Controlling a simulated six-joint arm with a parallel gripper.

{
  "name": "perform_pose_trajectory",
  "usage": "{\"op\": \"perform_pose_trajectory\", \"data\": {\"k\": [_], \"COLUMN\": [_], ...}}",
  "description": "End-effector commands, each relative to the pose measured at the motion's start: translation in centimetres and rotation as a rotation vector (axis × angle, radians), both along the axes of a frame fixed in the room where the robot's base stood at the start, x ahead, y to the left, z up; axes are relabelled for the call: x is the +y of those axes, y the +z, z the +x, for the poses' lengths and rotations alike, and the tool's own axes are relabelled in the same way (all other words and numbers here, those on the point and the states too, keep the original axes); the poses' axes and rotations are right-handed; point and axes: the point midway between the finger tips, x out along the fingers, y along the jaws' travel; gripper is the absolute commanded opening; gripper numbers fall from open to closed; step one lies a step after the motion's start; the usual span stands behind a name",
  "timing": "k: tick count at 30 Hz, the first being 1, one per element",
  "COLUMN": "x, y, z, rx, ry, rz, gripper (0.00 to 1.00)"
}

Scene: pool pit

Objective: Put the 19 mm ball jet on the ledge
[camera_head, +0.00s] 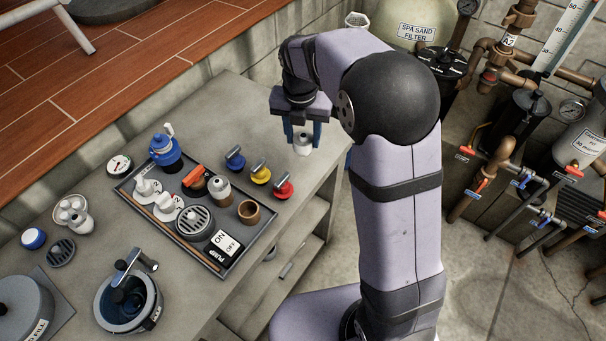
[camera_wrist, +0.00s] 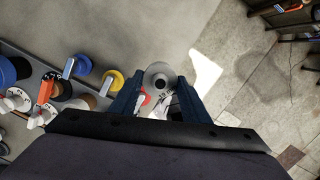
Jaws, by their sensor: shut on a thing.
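My gripper (camera_head: 303,132) is shut on a pale, round-ended fitting, the ball jet (camera_head: 303,147), at the far right part of the grey bench top. In the wrist view the jet (camera_wrist: 159,74) sits between the two blue fingers of my gripper (camera_wrist: 160,92), its dark round opening facing the camera. A label below it appears to read 19 mm. The grey concrete bench top (camera_head: 225,110) runs beneath; I cannot tell whether the jet touches it or which surface is named the ledge.
The bench's far end is clear. Pipes and the sand filter (camera_head: 410,25) stand right.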

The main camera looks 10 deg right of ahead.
Motion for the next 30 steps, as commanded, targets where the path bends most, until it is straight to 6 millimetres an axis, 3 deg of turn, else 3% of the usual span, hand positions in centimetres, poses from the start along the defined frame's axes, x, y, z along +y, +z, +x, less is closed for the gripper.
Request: {"op": "perform_pose_trajectory", "data": {"k": [5,17,26,30], "x": [0.1,0.1,0.1,0.0], "y": [-0.2,-5.5,-6.5,-8.0], "z": [0.1,0.0,0.1,0.0], "rx": [0.001,0.004,0.001,0.004], "ry": [0.006,0.005,0.005,0.006], "rz": [0.000,0.000,0.000,0.000], "gripper": [0.20,0.20,0.20,0.20]}}
